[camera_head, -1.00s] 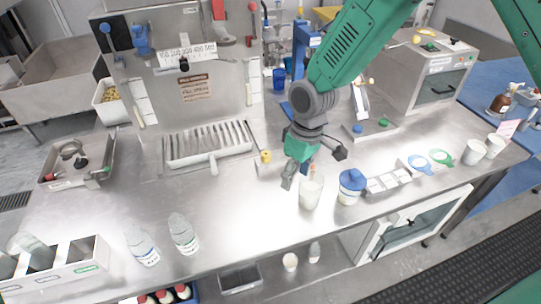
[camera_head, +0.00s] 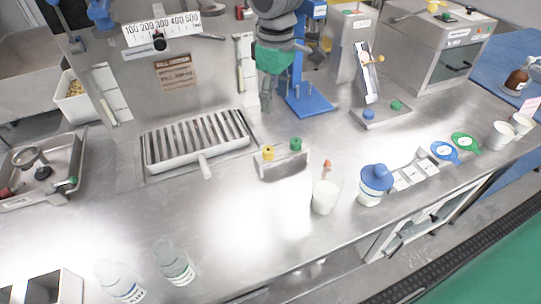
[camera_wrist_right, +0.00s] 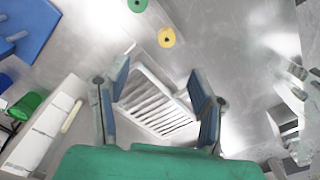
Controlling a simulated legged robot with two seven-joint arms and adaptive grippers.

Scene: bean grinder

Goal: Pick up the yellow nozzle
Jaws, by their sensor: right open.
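The yellow nozzle (camera_head: 268,152) stands upright in a small metal holder (camera_head: 284,168) on the steel counter, beside a green nozzle (camera_head: 296,144). In the right wrist view the yellow nozzle (camera_wrist_right: 166,37) shows near the top, beyond the fingertips, with the green one (camera_wrist_right: 138,5) at the top edge. My right gripper (camera_head: 266,98) hangs behind the holder in the head view, apart from the nozzle. In the wrist view its two blue-padded fingers (camera_wrist_right: 157,100) are spread with nothing between them. My left gripper is not in view.
A slotted drip tray (camera_head: 200,144) lies left of the holder. A blue stand (camera_head: 308,104) is close behind. Bottles (camera_head: 173,261) stand at front left. The counter before the holder is clear.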

